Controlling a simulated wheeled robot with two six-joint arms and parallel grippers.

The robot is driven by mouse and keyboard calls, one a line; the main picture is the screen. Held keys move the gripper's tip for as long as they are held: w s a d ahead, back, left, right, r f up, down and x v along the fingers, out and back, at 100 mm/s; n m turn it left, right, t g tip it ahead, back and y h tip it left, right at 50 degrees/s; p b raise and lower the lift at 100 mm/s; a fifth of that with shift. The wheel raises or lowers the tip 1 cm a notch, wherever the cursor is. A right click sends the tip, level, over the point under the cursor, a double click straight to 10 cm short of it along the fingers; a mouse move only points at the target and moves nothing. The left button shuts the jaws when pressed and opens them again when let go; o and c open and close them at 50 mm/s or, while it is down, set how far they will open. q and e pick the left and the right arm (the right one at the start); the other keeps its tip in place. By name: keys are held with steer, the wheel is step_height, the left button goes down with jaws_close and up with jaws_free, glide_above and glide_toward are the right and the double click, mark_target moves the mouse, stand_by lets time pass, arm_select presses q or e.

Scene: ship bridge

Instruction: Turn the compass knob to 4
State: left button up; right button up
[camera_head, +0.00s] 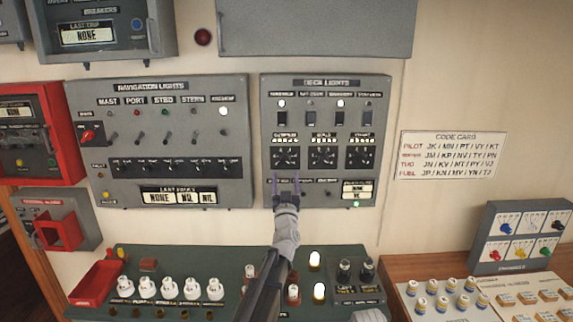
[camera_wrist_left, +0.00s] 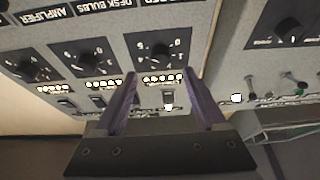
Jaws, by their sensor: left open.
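The compass knob (camera_head: 285,158) is the left of three black rotary knobs on the grey deck lights panel; its small label is blurred. It also shows in the left wrist view as the dark knob (camera_wrist_left: 161,50) nearest my fingers, with numbers around it. That view looks turned upside down, and the pointer setting is too small to read surely. My left gripper (camera_head: 285,181) is open and empty. In the head view its fingertips overlap the area just below the knob. The fingers (camera_wrist_left: 168,90) do not close around the knob.
Two more knobs, the dials knob (camera_head: 323,157) and chart knob (camera_head: 361,157), sit to the right. Switches line the panel above. The navigation lights panel (camera_head: 160,140) is close on the left. A green console (camera_head: 135,260) with several white knobs lies below my left arm.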

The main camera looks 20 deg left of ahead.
mark_target(285, 162)
arm_select(q)
steer(key=p+x, duration=0.2)
steer(key=x, duration=0.4)
steer(key=shift+w+a, duration=0.1)
steer(key=shift+w, duration=0.25)
steer(key=shift+s, duration=0.1)
jaws_close()
